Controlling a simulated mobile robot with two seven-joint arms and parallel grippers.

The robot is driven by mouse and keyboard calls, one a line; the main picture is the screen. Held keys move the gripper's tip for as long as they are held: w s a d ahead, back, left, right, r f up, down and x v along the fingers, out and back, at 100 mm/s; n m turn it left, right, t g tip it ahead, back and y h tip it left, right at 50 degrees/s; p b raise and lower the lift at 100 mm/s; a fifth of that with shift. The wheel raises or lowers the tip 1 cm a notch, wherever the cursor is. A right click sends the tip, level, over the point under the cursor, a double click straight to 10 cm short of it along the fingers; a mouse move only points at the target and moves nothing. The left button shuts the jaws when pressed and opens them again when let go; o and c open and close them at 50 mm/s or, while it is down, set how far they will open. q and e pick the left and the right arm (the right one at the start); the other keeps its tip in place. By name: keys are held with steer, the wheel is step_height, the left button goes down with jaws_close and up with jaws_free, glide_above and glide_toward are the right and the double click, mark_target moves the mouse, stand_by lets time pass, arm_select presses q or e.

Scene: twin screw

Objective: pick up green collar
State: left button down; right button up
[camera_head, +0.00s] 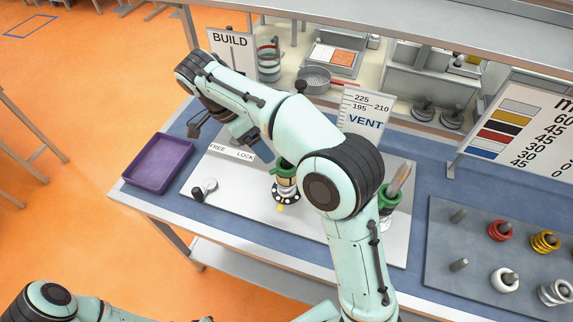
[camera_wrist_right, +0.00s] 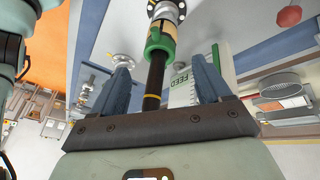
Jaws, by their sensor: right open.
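A green collar (camera_head: 286,170) sits around the left upright column on the white board, above a flange with black dots. In the right wrist view the green collar (camera_wrist_right: 160,43) is ahead of the fingers. A dark rod (camera_wrist_right: 155,75) with a yellow band runs from it back between the fingers. My right gripper (camera_wrist_right: 160,62) is open, with one blue finger on each side of the rod, apart from it. A second green collar (camera_head: 390,192) is on the right column, partly hidden by my right arm. My left arm shows at the lower left; its gripper is out of view.
A purple tray (camera_head: 130,178) lies at the table's left. A grey peg board (camera_head: 440,215) with coloured rings is at the right. A VENT sign (camera_head: 365,122) stands behind the columns. A small lever (camera_head: 205,188) sits on the white board (camera_head: 235,205).

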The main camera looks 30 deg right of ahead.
mark_target(276, 169)
steer(key=x, duration=0.2)
steer(key=b+x, duration=0.1)
steer(key=x, duration=0.2)
steer(key=a+x, duration=0.1)
steer(key=x, duration=0.1)
steer(key=shift+s+d+f, duration=0.1)
steer(key=shift+s+f, duration=0.15)
steer(key=shift+f, duration=0.1)
steer(key=shift+s+d+f, duration=0.2)
steer(key=shift+d+f, duration=0.05)
steer(key=shift+f, duration=0.25)
arm_select(q)
steer(key=s+f, duration=0.2)
steer(key=shift+s+f, duration=0.2)
steer(key=shift+f, duration=0.15)
arm_select(e)
steer(key=shift+w, duration=0.15)
steer(key=c, duration=1.3)
